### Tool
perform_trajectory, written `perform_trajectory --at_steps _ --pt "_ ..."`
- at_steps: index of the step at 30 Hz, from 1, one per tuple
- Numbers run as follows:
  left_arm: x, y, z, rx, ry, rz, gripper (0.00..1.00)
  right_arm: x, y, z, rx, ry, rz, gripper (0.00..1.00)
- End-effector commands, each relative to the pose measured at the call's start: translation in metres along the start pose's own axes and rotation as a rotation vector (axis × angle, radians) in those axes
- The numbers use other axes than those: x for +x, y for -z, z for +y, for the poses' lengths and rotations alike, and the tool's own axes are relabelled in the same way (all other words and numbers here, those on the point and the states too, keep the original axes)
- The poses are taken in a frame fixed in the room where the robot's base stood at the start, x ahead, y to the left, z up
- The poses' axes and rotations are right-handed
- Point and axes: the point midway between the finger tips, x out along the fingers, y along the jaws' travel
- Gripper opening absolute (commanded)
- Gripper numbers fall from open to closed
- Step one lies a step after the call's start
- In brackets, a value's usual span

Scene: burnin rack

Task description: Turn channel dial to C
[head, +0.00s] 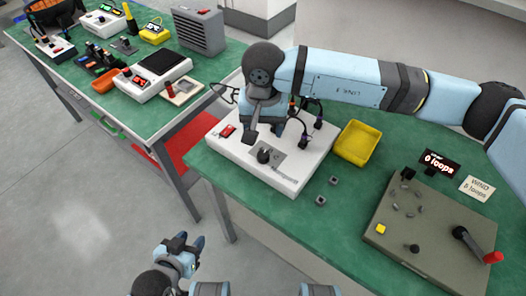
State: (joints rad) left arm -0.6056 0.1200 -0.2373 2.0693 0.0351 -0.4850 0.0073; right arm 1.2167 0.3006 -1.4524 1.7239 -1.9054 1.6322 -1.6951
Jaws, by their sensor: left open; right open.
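The channel dial is a black knob (263,156) on a grey plate on top of a white box (290,184). Small letters are printed around it, with what looks like a C to its right; the pointer direction is too small to read. My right gripper (264,136) points down just above and behind the dial, open and apart from it as far as I can tell. Its arm hides part of the box's back. My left gripper (185,242) is open and empty over the floor, low in the view, away from the table.
The box has a red switch (228,131) and black posts with wires. A yellow tray (358,143) stands to its right, with two small grey blocks (321,200) in front. An olive winding board (400,250) with a red-handled crank lies at right. Another green bench (130,110) carries instruments.

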Motion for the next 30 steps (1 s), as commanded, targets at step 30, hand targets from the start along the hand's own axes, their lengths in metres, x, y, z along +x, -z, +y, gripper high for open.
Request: perform_trajectory --at_steps 30 --pt "0.001 -0.001 0.001 -0.010 0.002 -0.004 0.43 0.096 -0.001 -0.001 0.000 0.002 -0.002 0.35"
